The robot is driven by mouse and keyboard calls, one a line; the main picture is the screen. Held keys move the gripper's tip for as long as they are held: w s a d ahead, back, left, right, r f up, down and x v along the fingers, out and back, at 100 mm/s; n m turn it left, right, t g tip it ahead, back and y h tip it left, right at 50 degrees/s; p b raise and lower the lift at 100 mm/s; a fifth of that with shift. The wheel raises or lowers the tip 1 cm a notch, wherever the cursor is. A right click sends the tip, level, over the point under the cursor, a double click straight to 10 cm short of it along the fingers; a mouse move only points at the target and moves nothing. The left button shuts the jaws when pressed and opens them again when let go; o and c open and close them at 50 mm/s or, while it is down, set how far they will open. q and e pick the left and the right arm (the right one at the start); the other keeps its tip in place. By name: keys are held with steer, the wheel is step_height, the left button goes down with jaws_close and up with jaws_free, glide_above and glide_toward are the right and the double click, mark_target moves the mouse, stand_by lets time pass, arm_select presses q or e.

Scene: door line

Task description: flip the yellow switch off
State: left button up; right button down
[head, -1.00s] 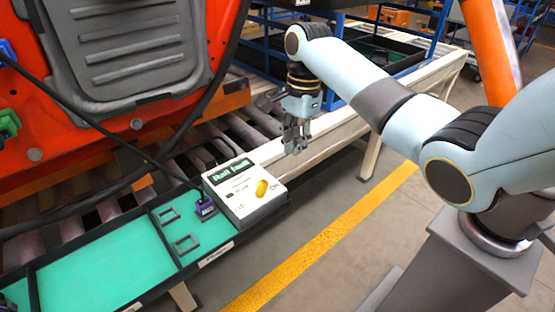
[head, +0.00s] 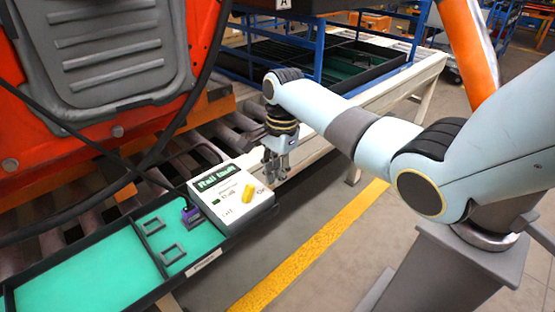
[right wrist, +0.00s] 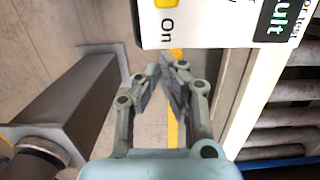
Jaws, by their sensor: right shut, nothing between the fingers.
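The yellow switch (head: 249,193) sits on the top face of a white box (head: 222,208) with a green label reading "Rail fault". In the right wrist view the yellow switch (right wrist: 165,3) is cut off by the top edge, beside the printed word "On" on the white box (right wrist: 210,25). My right gripper (head: 275,178) hangs fingers down just right of the box, apart from the switch. In the right wrist view my right gripper (right wrist: 167,68) has its fingertips together and holds nothing. My left gripper is not in view.
A black-edged tray with a green floor (head: 85,270) adjoins the box on the left. A purple connector (head: 191,213) stands at the box's left side. A black cable hangs in front of the orange machine (head: 112,110).

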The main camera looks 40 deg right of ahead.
mark_target(248, 193)
steer(key=shift+s+a+r+p, duration=0.1)
steer(key=shift+a+r+p, duration=0.15)
steer(key=shift+a, duration=0.7)
steer(key=shift+s+a+r+p, duration=0.15)
steer(key=shift+a+p, duration=0.1)
steer(key=shift+a, duration=0.7)
